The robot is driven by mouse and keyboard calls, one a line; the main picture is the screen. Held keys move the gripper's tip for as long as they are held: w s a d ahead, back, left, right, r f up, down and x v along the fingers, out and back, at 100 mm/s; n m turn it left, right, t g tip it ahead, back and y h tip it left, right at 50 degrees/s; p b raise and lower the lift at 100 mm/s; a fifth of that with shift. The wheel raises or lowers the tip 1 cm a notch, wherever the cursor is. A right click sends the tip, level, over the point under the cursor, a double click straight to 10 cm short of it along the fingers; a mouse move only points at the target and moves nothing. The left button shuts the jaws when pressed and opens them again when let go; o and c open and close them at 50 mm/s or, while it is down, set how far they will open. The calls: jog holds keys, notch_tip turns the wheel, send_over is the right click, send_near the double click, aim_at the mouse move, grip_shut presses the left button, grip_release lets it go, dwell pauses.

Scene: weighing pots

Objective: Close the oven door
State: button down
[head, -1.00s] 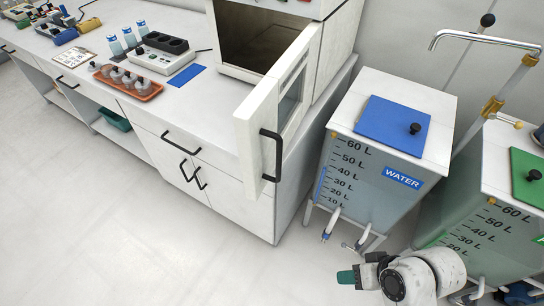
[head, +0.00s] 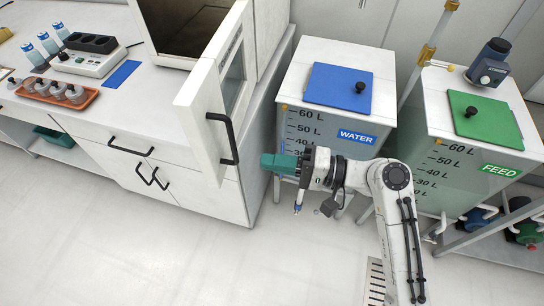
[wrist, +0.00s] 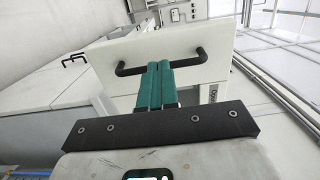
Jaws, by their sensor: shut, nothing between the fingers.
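The white oven door (head: 203,115) stands swung wide open, its black bar handle (head: 232,140) on the face toward the right. The dark oven cavity (head: 190,22) shows behind it on the bench. My gripper (head: 266,161), with green fingers, is shut and empty, just right of the door's lower edge and handle. In the wrist view the green fingers (wrist: 157,72) point at the door (wrist: 170,42), with the handle (wrist: 160,66) running across near the fingertips. I cannot tell whether they touch it.
A water tank (head: 330,110) with a blue lid stands right of the bench, close to my arm. A feed tank (head: 480,130) with a green lid is further right. An orange tray (head: 55,95) and a scale (head: 90,62) sit on the bench. The floor in front is clear.

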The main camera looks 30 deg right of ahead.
jog(key=p, duration=0.2)
send_near(208, 153)
jog(key=x, duration=0.5)
jog(key=shift+w, duration=0.15)
jog(key=shift+x, duration=0.8)
jog(key=shift+a, duration=0.1)
